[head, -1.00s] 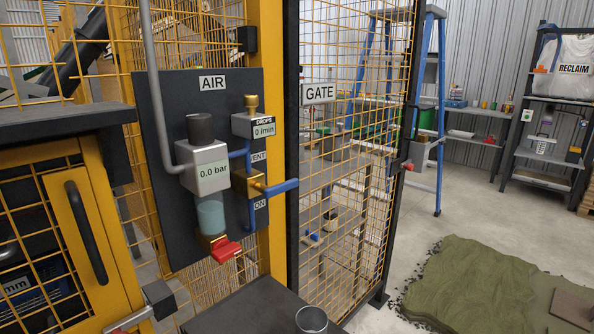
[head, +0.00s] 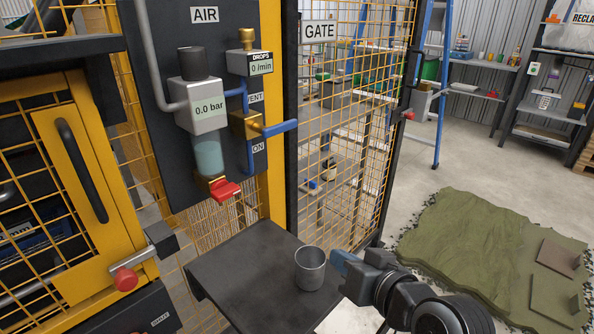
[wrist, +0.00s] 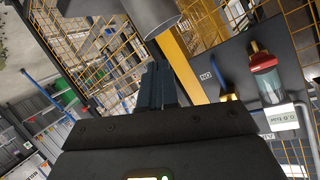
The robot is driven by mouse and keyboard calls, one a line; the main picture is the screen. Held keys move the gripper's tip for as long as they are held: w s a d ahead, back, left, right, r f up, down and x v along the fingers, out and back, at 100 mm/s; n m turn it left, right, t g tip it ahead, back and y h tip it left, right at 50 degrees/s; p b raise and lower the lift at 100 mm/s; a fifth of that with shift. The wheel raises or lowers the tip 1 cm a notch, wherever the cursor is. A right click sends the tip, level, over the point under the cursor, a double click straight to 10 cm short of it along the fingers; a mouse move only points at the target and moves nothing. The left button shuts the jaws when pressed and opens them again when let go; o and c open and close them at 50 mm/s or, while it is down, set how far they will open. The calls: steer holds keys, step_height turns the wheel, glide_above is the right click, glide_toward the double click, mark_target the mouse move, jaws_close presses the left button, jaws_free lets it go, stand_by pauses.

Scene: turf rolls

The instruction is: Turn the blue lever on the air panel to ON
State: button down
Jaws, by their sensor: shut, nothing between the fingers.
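The dark air panel (head: 150,100) stands at the left in the head view. Its blue lever (head: 281,129) sticks out to the right, roughly level, from a brass valve (head: 245,124). The VENT label (head: 256,97) is above the lever and the ON label (head: 258,147) below it. The gauge (head: 209,108) reads 0.0 bar. My gripper (head: 338,262) is shut and empty, low and to the right of the lever, well apart from it. In the wrist view my closed fingers (wrist: 156,85) point toward the yellow post, with the panel (wrist: 240,60) at the right.
A metal cup (head: 310,270) stands on a dark shelf (head: 240,275) just left of my gripper. A red drain handle (head: 225,190) hangs under the filter bowl. The mesh gate (head: 345,120) is right of the panel. A turf slab (head: 480,250) lies on the floor.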

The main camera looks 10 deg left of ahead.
steer(key=w+a+r+n+g+y, duration=0.1)
steer(key=w+a+r+n+g, duration=0.1)
steer(key=w+r, duration=0.4)
steer(key=w+a+r+n+g, duration=0.1)
steer(key=w+a+r+n, duration=0.15)
steer(key=r, duration=0.65)
step_height(320, 180, up, 18)
steer(key=w+n+g+h+b, duration=0.1)
steer(key=w+n+g, duration=0.1)
steer(key=n, duration=0.1)
steer(key=shift+n+g+h, duration=0.3)
steer(key=shift+n+g, duration=0.05)
steer(key=shift+g, duration=0.05)
steer(key=shift+w+a+f, duration=0.1)
steer(key=p, duration=0.1)
glide_above(275, 126)
steer(key=w+d, duration=0.1)
steer(key=d, duration=0.2)
step_height(275, 126, down, 7)
step_height(275, 126, down, 4)
steer(key=shift+w+d+f, duration=0.1)
steer(key=shift+w+d, duration=0.05)
steer(key=shift+p, duration=0.6)
